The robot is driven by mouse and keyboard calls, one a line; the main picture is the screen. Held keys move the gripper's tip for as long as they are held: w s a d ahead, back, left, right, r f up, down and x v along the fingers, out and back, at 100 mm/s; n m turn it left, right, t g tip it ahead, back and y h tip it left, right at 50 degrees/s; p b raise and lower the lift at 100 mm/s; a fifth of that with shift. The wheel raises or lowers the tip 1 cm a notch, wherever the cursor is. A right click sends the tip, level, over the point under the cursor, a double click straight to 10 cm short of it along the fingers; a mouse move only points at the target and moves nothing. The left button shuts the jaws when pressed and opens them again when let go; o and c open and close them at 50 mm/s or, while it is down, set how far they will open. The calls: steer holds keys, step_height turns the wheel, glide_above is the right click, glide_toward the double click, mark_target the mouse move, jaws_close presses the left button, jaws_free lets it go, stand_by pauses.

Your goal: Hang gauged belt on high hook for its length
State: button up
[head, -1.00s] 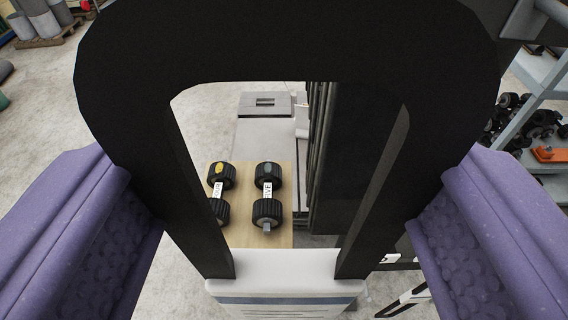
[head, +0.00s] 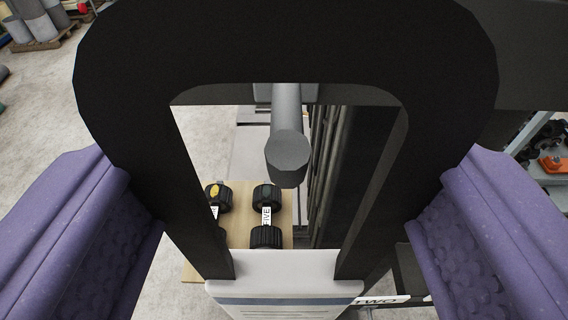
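The black belt (head: 285,40) is a large upright loop that fills the middle of the view, with a white block with a blue stripe (head: 284,270) at its lower end. My gripper (head: 285,230) shows as two purple fingers, one on each side of the block. The belt keeps its place between them as the view moves, so it appears held; the contact itself is hidden. A grey peg with a blunt faceted end (head: 287,152), apparently a hook, shows through the loop's opening, pointing towards me. I cannot tell whether its tip is inside the loop or beyond it.
Dark upright panels (head: 340,170) stand right of the peg. A "TWO" label (head: 378,301) is low right. A shelf rack (head: 535,130) stands far right. Open floor lies left.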

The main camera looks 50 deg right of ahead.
mark_target(289, 93)
steer(key=shift+r+x, duration=0.15)
steer(key=shift+x, duration=0.7)
steer(key=shift+r+x, duration=0.2)
steer(key=shift+x, duration=0.7)
steer(key=shift+r+p, duration=0.1)
steer(key=shift+p, duration=0.6)
steer(key=shift+f, duration=0.2)
steer(key=shift+f+b, duration=0.85)
steer(key=shift+f, duration=0.65)
steer(key=o, duration=1.4)
